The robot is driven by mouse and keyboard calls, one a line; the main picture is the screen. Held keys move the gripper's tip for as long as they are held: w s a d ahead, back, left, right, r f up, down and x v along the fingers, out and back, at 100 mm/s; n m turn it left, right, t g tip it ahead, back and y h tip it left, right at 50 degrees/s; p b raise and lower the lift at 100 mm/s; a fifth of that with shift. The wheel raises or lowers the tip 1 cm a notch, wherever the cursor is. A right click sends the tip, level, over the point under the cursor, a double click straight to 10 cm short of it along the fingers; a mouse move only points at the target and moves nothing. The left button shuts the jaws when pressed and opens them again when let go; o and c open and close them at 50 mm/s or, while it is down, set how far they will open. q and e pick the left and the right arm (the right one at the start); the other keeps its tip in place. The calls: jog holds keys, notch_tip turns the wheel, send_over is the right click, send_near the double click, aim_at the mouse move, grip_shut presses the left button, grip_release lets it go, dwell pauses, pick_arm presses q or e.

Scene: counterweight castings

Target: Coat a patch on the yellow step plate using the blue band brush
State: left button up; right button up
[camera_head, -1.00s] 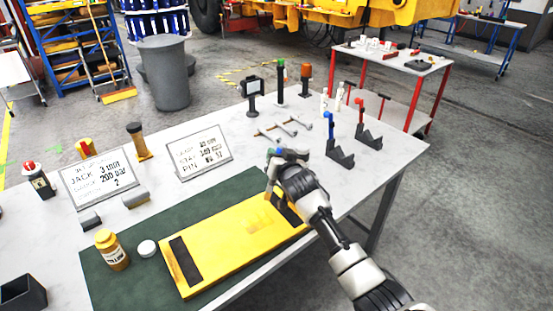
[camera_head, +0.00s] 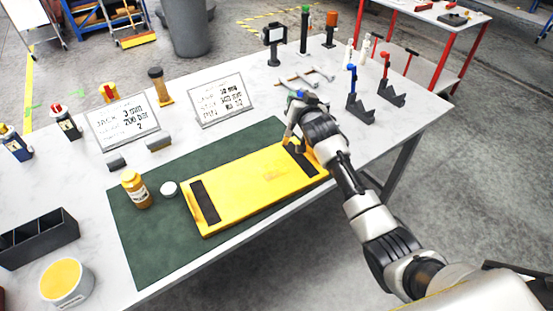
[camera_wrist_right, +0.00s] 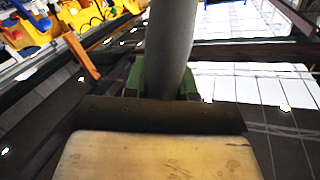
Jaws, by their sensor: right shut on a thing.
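The yellow step plate (camera_head: 245,190) lies on a dark green mat (camera_head: 150,250), with a dark strip near each end and a faint orange marked area right of its middle. My right gripper (camera_head: 291,134) is over the plate's far right end, beside the right dark strip. It is shut on a brush. In the right wrist view the brush has a grey handle (camera_wrist_right: 168,45), a dark ferrule and a wide pale head (camera_wrist_right: 160,155). A small blue part shows at the gripper in the head view; whether it is the brush's band is unclear. Contact with the plate cannot be told. My left gripper is out of view.
An amber jar (camera_head: 136,190) and white cap (camera_head: 169,188) stand left of the plate. A tub with yellow top (camera_head: 67,283) and dark divided bin (camera_head: 39,240) are at left. Two dark holders with blue (camera_head: 352,75) and red (camera_head: 386,62) uprights stand at back right.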

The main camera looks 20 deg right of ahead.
dwell(0.4)
jog(key=s+a+r+b, duration=0.2)
jog(key=s+a+r, duration=0.25)
jog(key=a, duration=0.45)
jog(key=f+b, duration=0.5)
jog(key=shift+s+d+f, duration=0.25)
jog(key=shift+s, duration=0.05)
